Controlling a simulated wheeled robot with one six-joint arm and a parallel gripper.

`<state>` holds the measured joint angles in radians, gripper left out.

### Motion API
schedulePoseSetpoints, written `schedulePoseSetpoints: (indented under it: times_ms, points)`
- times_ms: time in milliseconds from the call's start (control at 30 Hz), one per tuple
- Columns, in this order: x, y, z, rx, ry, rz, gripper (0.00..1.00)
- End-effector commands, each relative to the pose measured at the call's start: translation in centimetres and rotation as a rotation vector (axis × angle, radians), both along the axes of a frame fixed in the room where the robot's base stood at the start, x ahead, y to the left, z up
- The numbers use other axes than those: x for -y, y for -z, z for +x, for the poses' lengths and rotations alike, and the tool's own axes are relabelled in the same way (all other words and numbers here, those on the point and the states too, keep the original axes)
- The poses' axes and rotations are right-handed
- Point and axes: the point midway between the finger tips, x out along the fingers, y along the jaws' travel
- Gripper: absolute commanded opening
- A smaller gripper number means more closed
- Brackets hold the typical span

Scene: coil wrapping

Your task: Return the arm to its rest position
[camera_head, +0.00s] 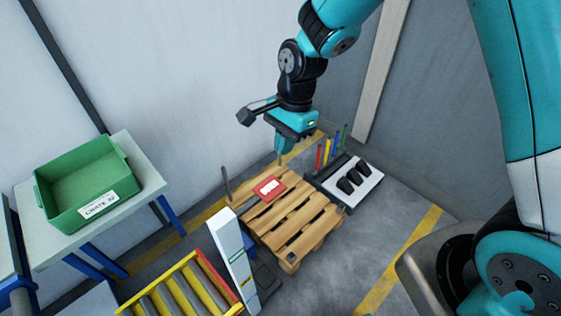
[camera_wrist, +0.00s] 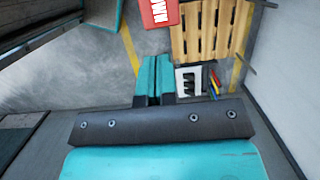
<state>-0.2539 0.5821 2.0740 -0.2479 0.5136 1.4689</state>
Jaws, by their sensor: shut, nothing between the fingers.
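My gripper (camera_head: 284,148) hangs at the end of my raised arm, fingers pointing down, above the back of the wooden pallet. In the wrist view its two teal fingers (camera_wrist: 152,78) are side by side and shut, with nothing between them. The wooden pallet (camera_head: 307,220) lies on the floor below. A red item with a white label (camera_head: 270,188) shows at its back left; in the wrist view a red item with white lettering (camera_wrist: 160,12) is at the top edge.
A tray with black pieces (camera_head: 352,181) and several coloured sticks (camera_head: 327,150) stand right of the pallet. A green crate (camera_head: 85,185) sits on a table at left. A yellow roller conveyor (camera_head: 180,292) and a white post (camera_head: 232,255) are in front. Walls rise close behind.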

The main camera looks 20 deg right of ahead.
Motion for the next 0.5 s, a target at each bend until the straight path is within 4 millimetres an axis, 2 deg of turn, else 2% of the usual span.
schedulePoseSetpoints:
  times_ms: [167, 500]
  points:
    - [0.26, -0.94, 0.11, 0.000, 0.000, 0.000, 0.00]
    - [0.26, -1.00, 0.12, 0.000, 0.000, 0.000, 0.00]
